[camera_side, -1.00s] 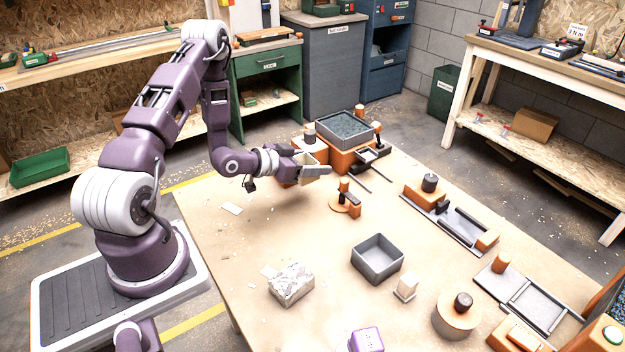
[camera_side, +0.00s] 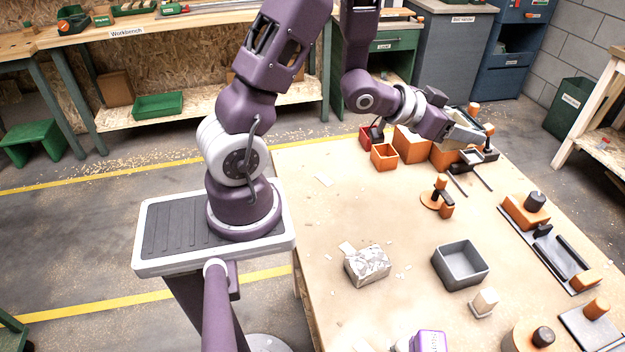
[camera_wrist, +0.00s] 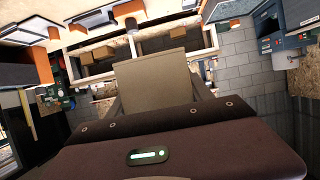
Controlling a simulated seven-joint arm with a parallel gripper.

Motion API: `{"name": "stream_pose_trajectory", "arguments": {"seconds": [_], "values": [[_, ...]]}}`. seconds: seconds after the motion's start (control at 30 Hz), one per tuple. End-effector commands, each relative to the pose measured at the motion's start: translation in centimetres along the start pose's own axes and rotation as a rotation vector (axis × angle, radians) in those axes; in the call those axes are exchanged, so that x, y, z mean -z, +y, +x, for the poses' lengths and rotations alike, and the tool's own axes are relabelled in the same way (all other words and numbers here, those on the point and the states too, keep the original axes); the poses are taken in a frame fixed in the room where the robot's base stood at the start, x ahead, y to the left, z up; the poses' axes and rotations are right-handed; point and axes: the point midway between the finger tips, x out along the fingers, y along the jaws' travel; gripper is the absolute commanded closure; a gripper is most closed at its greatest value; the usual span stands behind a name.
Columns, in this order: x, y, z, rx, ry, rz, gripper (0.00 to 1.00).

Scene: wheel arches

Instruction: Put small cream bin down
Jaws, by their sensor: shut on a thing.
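The small cream bin shows in the wrist view as a plain tan-cream face (camera_wrist: 152,82) between my fingers. My gripper (camera_wrist: 155,100) is shut on it. In the side view my gripper (camera_side: 458,128) is at the far end of the table, with the pale bin (camera_side: 468,134) at its tip. The bin is in front of and partly over an orange block (camera_side: 443,157). My gripper hides part of it, and I cannot tell whether its underside touches anything.
An orange open box (camera_side: 383,157) and a red one (camera_side: 368,136) stand left of my gripper. A black-and-orange fixture (camera_side: 478,157) is close on the right. A grey open bin (camera_side: 461,265) and a mottled block (camera_side: 368,264) stand nearer. The table middle is mostly clear.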

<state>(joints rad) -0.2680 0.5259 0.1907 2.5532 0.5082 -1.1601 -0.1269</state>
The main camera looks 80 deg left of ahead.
Motion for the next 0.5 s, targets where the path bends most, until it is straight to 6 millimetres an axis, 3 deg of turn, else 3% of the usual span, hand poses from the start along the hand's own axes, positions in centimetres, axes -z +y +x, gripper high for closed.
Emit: {"name": "stream_pose_trajectory", "arguments": {"seconds": [0.37, 0.5], "values": [[-1.0, -1.6, 1.3, 0.143, -0.002, -0.055, 0.79], [-2.0, -3.6, 2.0, 0.267, -0.002, -0.111, 0.79]]}}
